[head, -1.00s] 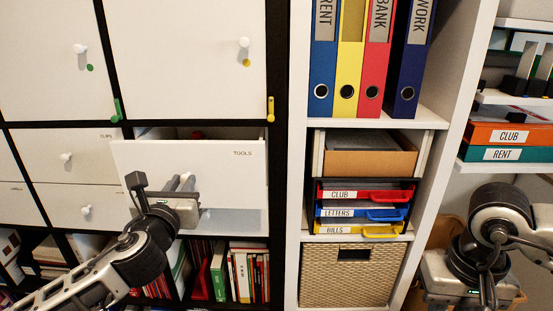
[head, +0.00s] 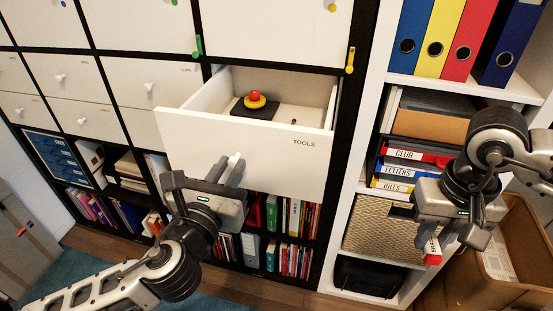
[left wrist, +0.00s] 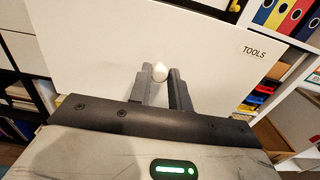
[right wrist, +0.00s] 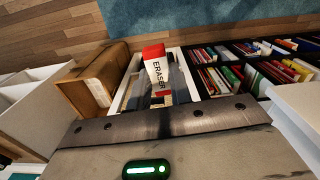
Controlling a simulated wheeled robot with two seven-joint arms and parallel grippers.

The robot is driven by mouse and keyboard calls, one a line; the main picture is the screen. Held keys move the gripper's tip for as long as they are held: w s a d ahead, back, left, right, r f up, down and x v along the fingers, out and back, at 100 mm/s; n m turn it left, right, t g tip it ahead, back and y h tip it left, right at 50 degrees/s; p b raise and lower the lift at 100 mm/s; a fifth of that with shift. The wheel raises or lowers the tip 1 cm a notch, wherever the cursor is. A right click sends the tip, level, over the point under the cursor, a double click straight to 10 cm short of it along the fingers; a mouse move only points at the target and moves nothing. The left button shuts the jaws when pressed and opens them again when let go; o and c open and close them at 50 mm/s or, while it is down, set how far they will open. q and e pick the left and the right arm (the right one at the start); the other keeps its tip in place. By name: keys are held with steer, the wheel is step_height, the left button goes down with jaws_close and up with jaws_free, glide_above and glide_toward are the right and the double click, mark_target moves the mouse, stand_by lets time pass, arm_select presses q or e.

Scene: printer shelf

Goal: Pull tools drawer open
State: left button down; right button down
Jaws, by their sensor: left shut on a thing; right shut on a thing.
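The tools drawer (head: 240,150) is pulled well out of the cabinet, with its white front labelled TOOLS. Inside it a red and yellow round object (head: 255,99) sits on a dark base. My left gripper (head: 205,180) is at the drawer front, shut on the drawer's white knob (left wrist: 160,71), which shows between the fingers in the left wrist view. My right gripper (head: 438,232) is off to the right, in front of the white shelf, shut on a red and white eraser (right wrist: 156,70) marked ERASER. The eraser's lower end also shows in the head view (head: 432,250).
The white shelf (head: 510,88) on the right holds binders, labelled trays (head: 400,172) and a woven basket (head: 375,230). A cardboard box (head: 510,255) stands on the floor at the right. Books (head: 285,220) fill the compartments below the drawer.

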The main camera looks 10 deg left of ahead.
arm_select(q)
steer(key=c, duration=1.3)
jaws_free()
arm_select(e)
steer(key=shift+f+b, duration=0.7)
steer(key=shift+b, duration=0.05)
steer(key=shift+r+p, duration=0.85)
steer(key=shift+p, duration=0.05)
arm_select(q)
steer(key=shift+s+a, duration=0.15)
steer(key=shift+s, duration=1.85)
steer(key=shift+s+a, duration=0.2)
steer(key=shift+s, duration=1.85)
steer(key=shift+s+a, duration=0.15)
steer(key=shift+s, duration=1.85)
arm_select(e)
steer(key=shift+r, duration=0.2)
